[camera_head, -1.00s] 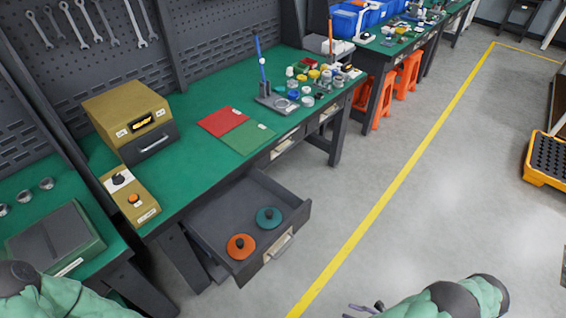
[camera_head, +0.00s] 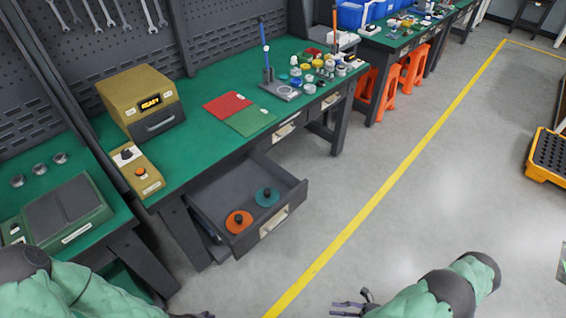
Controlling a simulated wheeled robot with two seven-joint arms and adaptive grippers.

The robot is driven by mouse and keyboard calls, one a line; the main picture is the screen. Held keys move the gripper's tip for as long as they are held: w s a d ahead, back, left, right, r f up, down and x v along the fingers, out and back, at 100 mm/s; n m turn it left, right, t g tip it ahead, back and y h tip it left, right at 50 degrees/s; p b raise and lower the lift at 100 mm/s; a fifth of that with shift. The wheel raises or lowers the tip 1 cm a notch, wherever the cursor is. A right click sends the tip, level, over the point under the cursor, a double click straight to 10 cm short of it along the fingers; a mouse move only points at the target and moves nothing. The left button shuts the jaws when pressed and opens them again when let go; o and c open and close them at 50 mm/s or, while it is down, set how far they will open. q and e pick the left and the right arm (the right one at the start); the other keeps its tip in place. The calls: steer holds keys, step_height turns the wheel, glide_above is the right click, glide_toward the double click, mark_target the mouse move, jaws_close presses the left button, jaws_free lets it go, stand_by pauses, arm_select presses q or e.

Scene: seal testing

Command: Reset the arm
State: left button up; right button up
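My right gripper (camera_head: 347,308) shows at the bottom of the head view, over the grey floor and away from the table. Its fingers look spread apart, and nothing shows between them. My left arm comes in at the bottom left; only a small dark tip of my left gripper (camera_head: 192,315) shows at the bottom edge, so its state is hidden. The table's drawer (camera_head: 290,205) stands open. An orange disc (camera_head: 239,222) and a teal disc (camera_head: 267,197), each with a dark knob, lie in it.
A tan tester (camera_head: 140,88) with a lit display and a control box (camera_head: 136,172) stand on the green table (camera_head: 205,150). Red (camera_head: 226,105) and green (camera_head: 250,121) mats lie there. A second bench (camera_head: 100,190) is at left.

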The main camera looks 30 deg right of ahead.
steer(key=w+a+f+n+g+h, duration=0.25)
steer(key=a+n+g, duration=0.4)
steer(key=n, duration=0.45)
steer(key=w+a+f+n+g+h, duration=0.2)
steer(key=a+n+g+h, duration=0.4)
steer(key=n, duration=0.5)
steer(key=w+a+r+n+t+h, duration=0.3)
steer(key=w+a+n, duration=0.3)
steer(key=n, duration=0.9)
steer(key=w+r, duration=0.1)
steer(key=w, duration=0.2)
steer(key=shift+a, duration=0.3)
